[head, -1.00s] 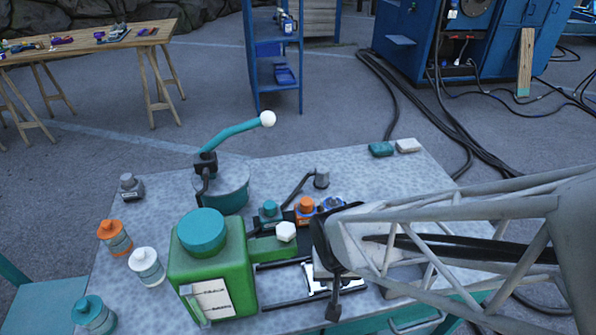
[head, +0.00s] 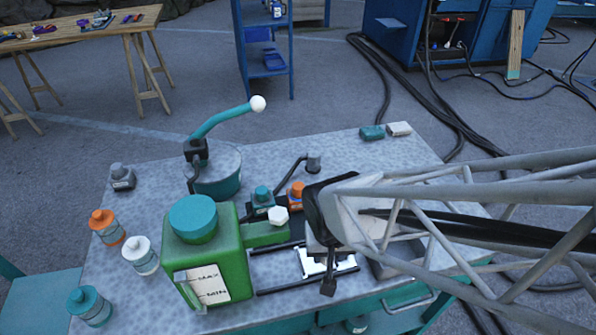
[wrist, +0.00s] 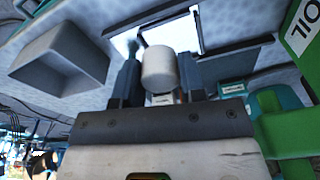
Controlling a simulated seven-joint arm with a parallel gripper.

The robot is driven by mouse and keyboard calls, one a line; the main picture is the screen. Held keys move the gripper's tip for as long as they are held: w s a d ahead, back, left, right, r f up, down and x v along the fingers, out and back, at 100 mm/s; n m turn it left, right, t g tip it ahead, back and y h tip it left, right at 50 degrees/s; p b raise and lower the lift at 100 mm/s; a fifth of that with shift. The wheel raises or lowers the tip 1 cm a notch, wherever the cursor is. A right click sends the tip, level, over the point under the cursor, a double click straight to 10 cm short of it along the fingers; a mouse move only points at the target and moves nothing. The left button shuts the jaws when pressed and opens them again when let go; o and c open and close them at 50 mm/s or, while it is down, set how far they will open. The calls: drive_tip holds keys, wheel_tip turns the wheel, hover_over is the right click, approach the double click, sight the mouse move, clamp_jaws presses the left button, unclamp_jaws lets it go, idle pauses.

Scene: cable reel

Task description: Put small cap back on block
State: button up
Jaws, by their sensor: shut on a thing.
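A small pale, rounded cap (wrist: 160,66) is between the two dark fingers of my gripper (wrist: 157,82), which is shut on it, in the wrist view.
A green oil can (head: 222,255) with a teal lid and white hexagonal spout cap stands close on the left. A lever-handled teal drum (head: 217,172) stands behind it. A bright plate between black rails (head: 312,262) lies below my wrist. A grey tray (wrist: 60,58) is beside it.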

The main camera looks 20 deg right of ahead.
drive_tip(key=shift+r, duration=1.1)
drive_tip(key=shift+w, duration=0.1)
drive_tip(key=shift+w+d+r, duration=0.1)
drive_tip(key=shift+w+r, duration=0.05)
drive_tip(key=shift+w, duration=0.25)
drive_tip(key=w+d+r+m, duration=0.1)
drive_tip(key=w+d+m, duration=0.1)
drive_tip(key=w, duration=0.5)
drive_tip(key=w+d+r+m, duration=0.1)
drive_tip(key=w+d+m, duration=0.1)
drive_tip(key=w, duration=0.5)
drive_tip(key=w+d+r+m, duration=0.1)
drive_tip(key=w+d+m, duration=0.1)
drive_tip(key=w, duration=0.5)
drive_tip(key=shift+w+d+r+m+h, duration=0.3)
drive_tip(key=shift+w+d+h, duration=0.1)
drive_tip(key=shift+d, duration=0.2)
drive_tip(key=shift+f, duration=0.25)
drive_tip(key=shift+f, duration=3.95)
